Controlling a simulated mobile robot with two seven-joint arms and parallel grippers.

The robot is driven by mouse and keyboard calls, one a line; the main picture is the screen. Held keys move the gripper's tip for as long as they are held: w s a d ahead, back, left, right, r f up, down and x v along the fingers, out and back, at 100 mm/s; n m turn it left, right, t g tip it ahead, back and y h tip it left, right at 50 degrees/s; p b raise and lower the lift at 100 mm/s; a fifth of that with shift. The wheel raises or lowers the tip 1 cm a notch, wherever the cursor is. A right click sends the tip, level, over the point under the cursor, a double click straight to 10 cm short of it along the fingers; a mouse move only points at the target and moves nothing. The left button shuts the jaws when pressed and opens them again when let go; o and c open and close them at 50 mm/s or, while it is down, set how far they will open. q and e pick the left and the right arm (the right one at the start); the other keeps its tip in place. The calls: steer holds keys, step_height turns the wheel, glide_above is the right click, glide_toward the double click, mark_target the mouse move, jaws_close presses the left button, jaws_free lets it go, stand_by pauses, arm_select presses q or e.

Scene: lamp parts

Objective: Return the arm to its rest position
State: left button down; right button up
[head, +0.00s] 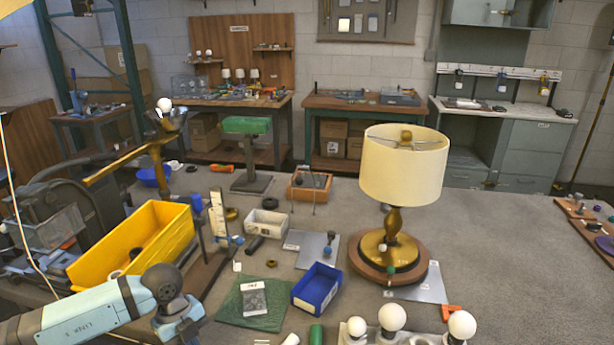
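My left arm (95,310), pale blue with dark grey joints, comes in from the lower left and bends downward at the bottom edge. Its gripper does not show. My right arm and gripper are not in view. A lamp with a cream shade (403,165) and a brass stem and foot (393,245) stands upright on a round wooden base (360,268), right of centre. My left arm is well to the left of the lamp, apart from it.
A yellow bin (140,250) stands just behind my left arm. A blue bin (317,288), a green mat (235,310) and several white bulbs (392,318) lie near the front. A green-topped stand (246,150) is farther back. The table right of the lamp (510,260) is mostly clear.

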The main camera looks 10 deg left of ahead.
arm_select(q)
steer(key=s+d+r+n+t+h, duration=0.1)
steer(key=s+d+r+t+h, duration=0.1)
steer(key=d+h, duration=0.4)
steer(key=s+d+r+n+t+h, duration=0.25)
steer(key=d+h, duration=0.25)
steer(key=d, duration=0.4)
steer(key=s+d+r+n+t+h, duration=0.1)
steer(key=s+d+t+h, duration=0.15)
steer(key=d+h, duration=0.35)
steer(key=s+a+f+n+t+y, duration=0.1)
steer(key=a+f+n+t+y, duration=0.75)
steer(key=n+y, duration=0.55)
steer(key=s+a+f+n+g+y, duration=0.2)
steer(key=s+f+n+g, duration=0.2)
steer(key=s+f, duration=0.6)
step_height(320, 180, up, 12)
steer(key=p, duration=1.3)
steer(key=shift+a+f, duration=0.15)
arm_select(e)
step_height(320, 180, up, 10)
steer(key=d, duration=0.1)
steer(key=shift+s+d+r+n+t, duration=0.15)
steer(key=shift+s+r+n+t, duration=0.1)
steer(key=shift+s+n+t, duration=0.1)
